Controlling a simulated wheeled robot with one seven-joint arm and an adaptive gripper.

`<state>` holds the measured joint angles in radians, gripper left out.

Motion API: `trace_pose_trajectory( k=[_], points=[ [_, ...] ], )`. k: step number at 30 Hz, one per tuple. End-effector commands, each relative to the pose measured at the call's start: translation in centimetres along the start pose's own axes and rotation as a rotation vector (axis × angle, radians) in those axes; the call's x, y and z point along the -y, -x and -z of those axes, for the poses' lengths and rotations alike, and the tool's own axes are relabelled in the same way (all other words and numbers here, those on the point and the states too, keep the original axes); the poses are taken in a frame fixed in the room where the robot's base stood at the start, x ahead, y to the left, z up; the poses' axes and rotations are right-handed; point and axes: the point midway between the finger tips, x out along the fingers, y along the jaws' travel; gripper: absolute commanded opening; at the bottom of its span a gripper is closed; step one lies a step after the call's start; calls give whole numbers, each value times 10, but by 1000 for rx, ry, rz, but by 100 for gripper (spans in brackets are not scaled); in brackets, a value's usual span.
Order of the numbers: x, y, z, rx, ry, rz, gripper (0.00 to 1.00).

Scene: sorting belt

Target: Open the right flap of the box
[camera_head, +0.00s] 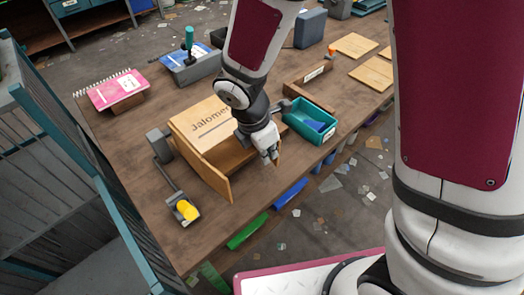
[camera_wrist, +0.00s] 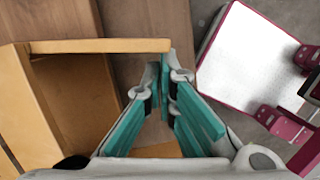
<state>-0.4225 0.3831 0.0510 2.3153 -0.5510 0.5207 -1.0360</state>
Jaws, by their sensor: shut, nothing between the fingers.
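The wooden box (camera_head: 196,117), marked "Jalomec" on top, stands on the table with its opening toward the front edge. Its left flap (camera_head: 206,172) stands open, swung outward; in the wrist view it shows edge-on (camera_wrist: 100,46). My gripper (camera_head: 272,154) is at the right side of the opening, its fingers pointing down. In the wrist view my gripper (camera_wrist: 163,68) has its teal-padded fingers converging at the tips, with nothing between them. The right flap is mostly hidden behind my gripper; a wooden strip (camera_wrist: 160,151) between the finger bases is probably part of it.
A teal bin (camera_head: 298,127) stands close to the right of my gripper. A pink notebook (camera_head: 116,89) and a grey bin (camera_head: 196,68) are farther back. The table's front edge is just below the box.

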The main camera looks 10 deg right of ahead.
Motion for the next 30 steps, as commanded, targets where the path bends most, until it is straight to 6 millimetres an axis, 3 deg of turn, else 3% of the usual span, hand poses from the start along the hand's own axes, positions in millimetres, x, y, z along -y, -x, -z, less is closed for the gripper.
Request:
trace_pose_trajectory(
  k=[30],
  points=[
    [-7,0,0,0,-3,-1,0]
  ],
)
